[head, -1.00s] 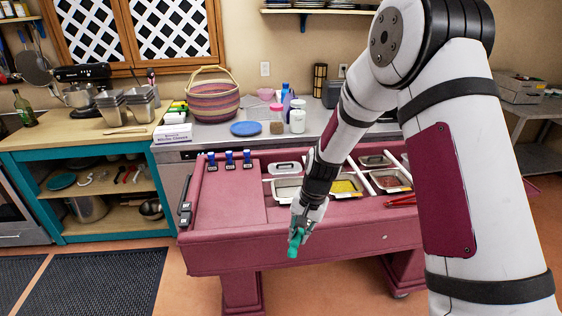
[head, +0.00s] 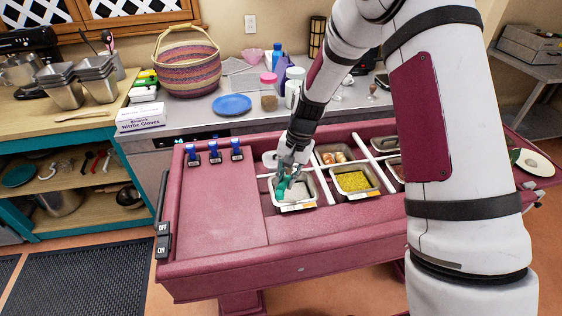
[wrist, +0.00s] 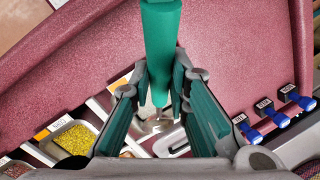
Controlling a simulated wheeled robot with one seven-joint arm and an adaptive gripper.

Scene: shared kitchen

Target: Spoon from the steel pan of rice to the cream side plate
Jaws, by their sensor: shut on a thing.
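My gripper (head: 290,170) is shut on the teal handle of a spoon (wrist: 160,45). In the head view it is at the steel pan of rice (head: 315,190), pointing down over its left part. The pan holds white rice (head: 302,196). The spoon's metal lower end (wrist: 158,99) shows between the fingers in the wrist view; I cannot tell whether it touches the rice or carries any. A pale cream plate (head: 540,172) with something dark green on it sits at the cart's right end, partly behind my arm.
A pan of yellow food (head: 353,182) is right of the rice, with more pans behind. Blue-topped stamps (head: 214,152) stand at the cart's back left. The cart's left top (head: 210,215) is clear. A blue plate (head: 232,105) lies on the back counter.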

